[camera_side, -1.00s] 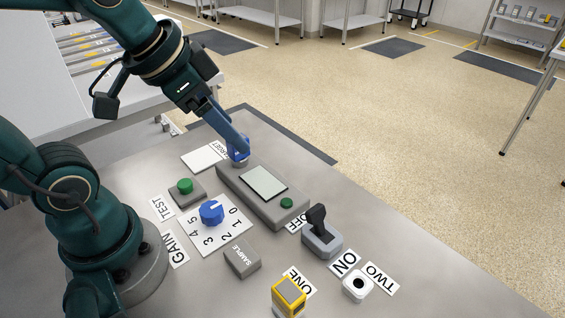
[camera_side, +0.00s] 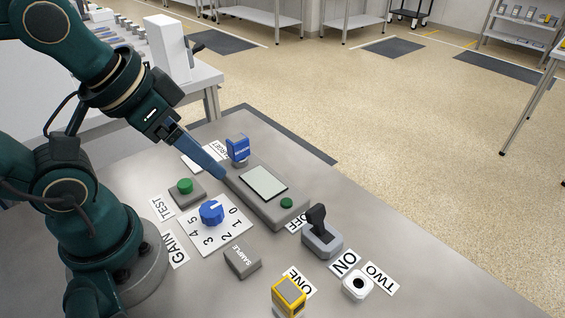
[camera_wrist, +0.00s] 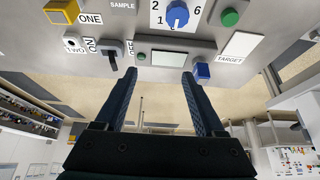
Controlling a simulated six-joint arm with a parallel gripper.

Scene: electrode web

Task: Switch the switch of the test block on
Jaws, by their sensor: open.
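The switch (camera_side: 321,239) is a grey block with a black lever, standing between the OFF label (camera_side: 297,223) and the ON label (camera_side: 345,263). Its lever is up and tips toward the OFF side. It also shows in the wrist view (camera_wrist: 112,52), upper left of my fingers. The test block (camera_side: 262,198) is a long grey box with a pale screen and a small green lamp. My gripper (camera_side: 221,177) is near the far left end of the test block, well away from the switch. In the wrist view its two fingers (camera_wrist: 160,76) are apart with nothing between them.
A blue block (camera_side: 238,149) stands on or by the far end of the test block, near the TARGET card. A green button (camera_side: 185,187), blue dial (camera_side: 212,212), SAMPLE block (camera_side: 242,261), yellow block (camera_side: 289,296) and white piece (camera_side: 357,285) surround it. Table right of the switch is clear.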

